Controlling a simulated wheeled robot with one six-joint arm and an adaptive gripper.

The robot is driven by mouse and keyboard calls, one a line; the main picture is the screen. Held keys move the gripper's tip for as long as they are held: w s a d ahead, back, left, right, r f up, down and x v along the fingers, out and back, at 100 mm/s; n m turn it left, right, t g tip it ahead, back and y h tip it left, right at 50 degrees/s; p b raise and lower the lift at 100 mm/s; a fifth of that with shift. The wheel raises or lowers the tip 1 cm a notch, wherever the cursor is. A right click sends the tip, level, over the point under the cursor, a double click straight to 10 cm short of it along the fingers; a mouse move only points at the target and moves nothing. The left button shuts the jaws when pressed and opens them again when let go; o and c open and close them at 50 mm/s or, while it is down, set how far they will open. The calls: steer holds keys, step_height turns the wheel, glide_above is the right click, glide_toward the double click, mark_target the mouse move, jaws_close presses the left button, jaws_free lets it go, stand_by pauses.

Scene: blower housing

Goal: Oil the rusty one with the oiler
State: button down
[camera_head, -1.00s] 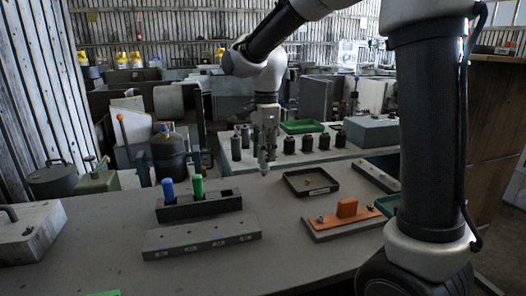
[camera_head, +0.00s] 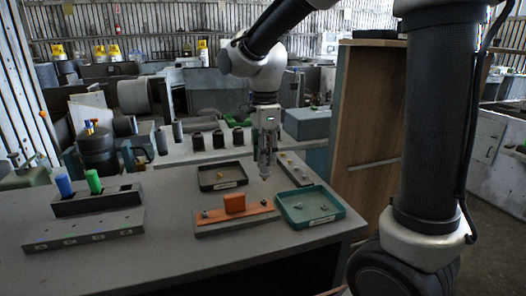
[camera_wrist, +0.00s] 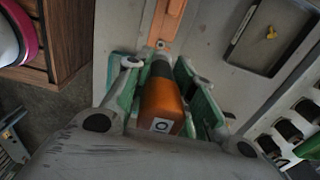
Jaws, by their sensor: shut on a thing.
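My gripper (camera_head: 265,160) hangs above the right part of the bench. In the wrist view its green-padded fingers are shut on an orange oiler (camera_wrist: 162,102) with a dark front end and a label reading "O". The head view barely shows this oiler. An orange plate (camera_head: 240,217) with an upright orange block (camera_head: 235,203) lies left of and below my gripper. It has a small bolt at the left end (camera_head: 205,213) and another at the right end (camera_head: 264,203). In the wrist view one bolt (camera_wrist: 160,44) lies just beyond the oiler's front end. I cannot tell which is rusty.
A grey holder (camera_head: 98,203) with a blue oiler (camera_head: 64,185) and a green oiler (camera_head: 94,181) stands at the left. Several black bottles stand behind. A wooden cabinet (camera_head: 365,120) rises to the right.

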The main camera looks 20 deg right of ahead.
mark_target(264, 175)
steer(key=shift+f, duration=2.75)
steer(key=shift+f, duration=0.1)
steer(key=shift+f, duration=0.2)
steer(key=shift+f, duration=0.25)
steer(key=shift+a+r, duration=0.1)
steer(key=shift+r, duration=3.4)
